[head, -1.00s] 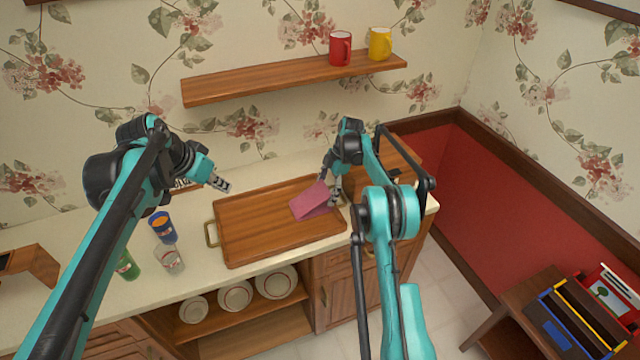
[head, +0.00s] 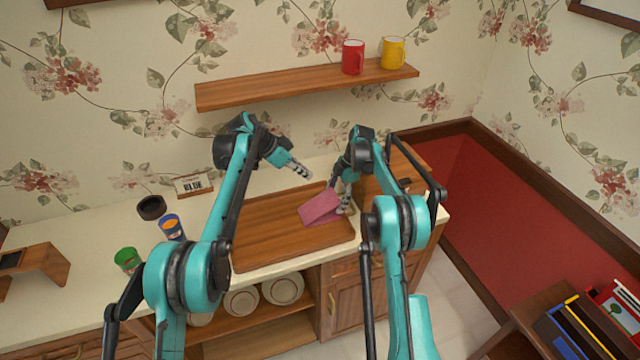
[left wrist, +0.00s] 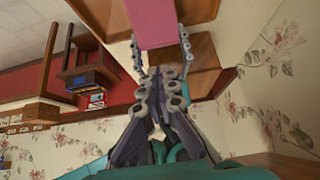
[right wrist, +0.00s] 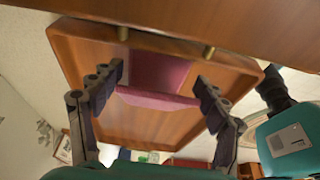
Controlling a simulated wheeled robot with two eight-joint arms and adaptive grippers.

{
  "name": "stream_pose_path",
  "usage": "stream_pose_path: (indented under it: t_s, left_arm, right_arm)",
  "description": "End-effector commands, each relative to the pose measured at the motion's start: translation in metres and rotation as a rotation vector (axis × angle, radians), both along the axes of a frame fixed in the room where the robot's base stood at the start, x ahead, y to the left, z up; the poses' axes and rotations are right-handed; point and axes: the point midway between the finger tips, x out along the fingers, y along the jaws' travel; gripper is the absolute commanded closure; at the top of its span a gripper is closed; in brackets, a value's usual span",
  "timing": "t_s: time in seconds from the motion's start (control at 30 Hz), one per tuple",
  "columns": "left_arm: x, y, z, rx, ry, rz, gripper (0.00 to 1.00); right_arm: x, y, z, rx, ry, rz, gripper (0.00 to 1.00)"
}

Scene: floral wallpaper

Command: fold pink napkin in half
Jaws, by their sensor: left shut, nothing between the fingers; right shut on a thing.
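The pink napkin (head: 320,206) lies at the right part of the wooden tray, with a portion raised and bent over. My right gripper (head: 346,198) is shut on the napkin at its right side. In the right wrist view the napkin (right wrist: 158,74) hangs between the fingers (right wrist: 160,90), with a bent edge toward the camera. My left gripper (head: 305,170) is shut and empty, above the tray, up and left of the napkin and apart from it. The left wrist view shows the napkin (left wrist: 155,22) beyond the left fingers (left wrist: 160,72). The napkin's underside is hidden.
The wooden tray (head: 270,235) is mostly bare on the pale counter (head: 90,240). A wooden box (head: 375,182) stands right of it. A shelf (head: 290,88) with mugs hangs above.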

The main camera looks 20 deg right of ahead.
Motion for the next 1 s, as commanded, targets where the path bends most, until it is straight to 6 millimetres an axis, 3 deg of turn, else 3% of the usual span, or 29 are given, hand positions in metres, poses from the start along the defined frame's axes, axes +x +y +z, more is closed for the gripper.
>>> stream_pose_path:
  t_s: [0.6, 1.0]
  left_arm:
    - [0.002, -0.071, -0.09, 0.001, 0.001, 0.001, 1.0]
    - [0.003, -0.084, -0.105, 0.001, 0.001, 0.002, 1.0]
  right_arm:
    - [0.0, 0.0, 0.0, 0.0, 0.0, 0.0, 0.37]
    - [0.0, 0.0, 0.0, 0.0, 0.0, 0.0, 0.37]
